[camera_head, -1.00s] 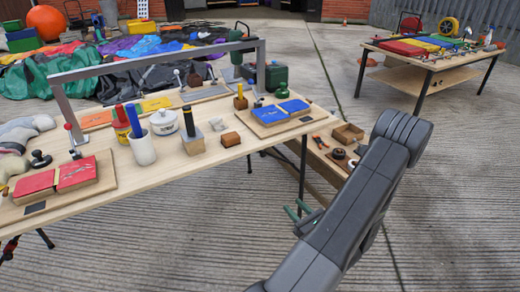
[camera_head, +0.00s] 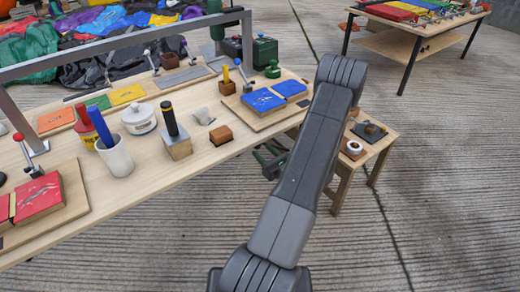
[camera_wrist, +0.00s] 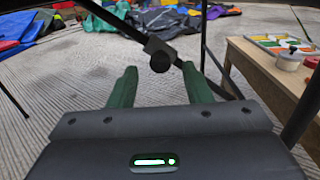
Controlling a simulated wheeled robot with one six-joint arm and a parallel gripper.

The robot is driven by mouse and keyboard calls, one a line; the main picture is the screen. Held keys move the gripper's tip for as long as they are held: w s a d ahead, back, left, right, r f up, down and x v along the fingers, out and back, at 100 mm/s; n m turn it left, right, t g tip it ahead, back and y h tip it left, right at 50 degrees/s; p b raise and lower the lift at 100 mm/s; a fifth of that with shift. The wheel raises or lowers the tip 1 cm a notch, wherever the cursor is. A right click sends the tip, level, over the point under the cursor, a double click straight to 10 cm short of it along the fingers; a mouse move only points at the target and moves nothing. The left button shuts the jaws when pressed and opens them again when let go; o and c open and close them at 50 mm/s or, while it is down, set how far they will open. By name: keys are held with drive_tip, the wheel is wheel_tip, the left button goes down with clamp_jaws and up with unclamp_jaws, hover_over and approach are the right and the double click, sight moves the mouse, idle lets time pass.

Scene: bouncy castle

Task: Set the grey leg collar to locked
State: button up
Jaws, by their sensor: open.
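In the wrist view a dark grey block with a round black knob, which looks like the leg collar (camera_wrist: 158,46), sits on a slanting dark bar beneath the workbench. My gripper (camera_wrist: 160,78) is open, with one green finger on each side of the knob in the picture. The collar appears beyond the fingertips and nothing is between them; the exact gap is hard to judge. I cannot tell whether the collar is locked. In the head view my gripper (camera_head: 269,160) is low by the right end of the workbench (camera_head: 200,168), partly hidden by my arm. The collar cannot be made out there.
A low wooden stand (camera_head: 345,170) with small items is right of my arm; the wrist view shows a wooden bench (camera_wrist: 262,75) close on the right. Dark legs flank the gripper. A second table (camera_head: 420,40) stands far right. Concrete floor is open in front.

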drive_tip(key=shift+x, duration=1.45)
drive_tip(key=shift+c, duration=0.5)
clamp_jaws()
drive_tip(key=w+d+f+b, duration=0.3)
drive_tip(key=d+f+b, duration=0.1)
drive_tip(key=shift+d+f+b, duration=0.3)
drive_tip(key=shift+f, duration=0.05)
drive_tip(key=shift+w, duration=0.15)
drive_tip(key=shift+o, duration=0.5)
unclamp_jaws()
drive_tip(key=shift+d+f, duration=0.1)
